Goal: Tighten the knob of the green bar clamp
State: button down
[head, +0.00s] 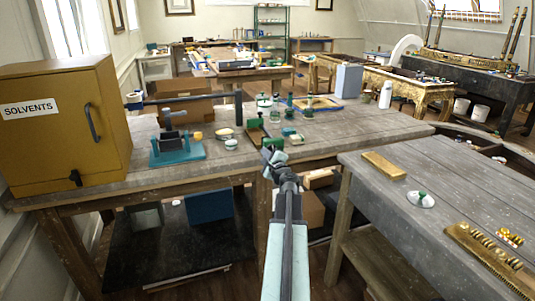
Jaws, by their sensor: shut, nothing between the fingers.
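A small green piece (254,123) stands on the grey wooden bench (330,123), just beyond my arm. A second green piece (274,143) sits nearer the bench's front edge, beside a brown block. They look like parts of the green bar clamp, but its bar and knob are too small to make out. My gripper (269,158) is shut and empty at the bench's front edge, just below the nearer green piece in the picture. I cannot tell whether it touches that piece.
A yellow solvents cabinet (60,125) and a teal vise (176,150) stand at left on the bench. Small bottles and a white dish (231,144) stand near the green pieces. A second table (450,190) at right holds a brass bar (384,165) and small parts.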

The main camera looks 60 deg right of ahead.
aim_at(270, 146)
jog(key=shift+s+d+r+p, duration=0.2)
jog(key=shift+s+r+p, duration=0.1)
jog(key=shift+r+p, duration=0.3)
jog(key=shift+s+d+r+p, duration=0.15)
jog(key=shift+s+r+p, duration=0.15)
jog(key=shift+r+p, duration=0.25)
jog(key=shift+s+d+r, duration=0.1)
jog(key=shift+d, duration=0.05)
jog(key=shift+r, duration=0.1)
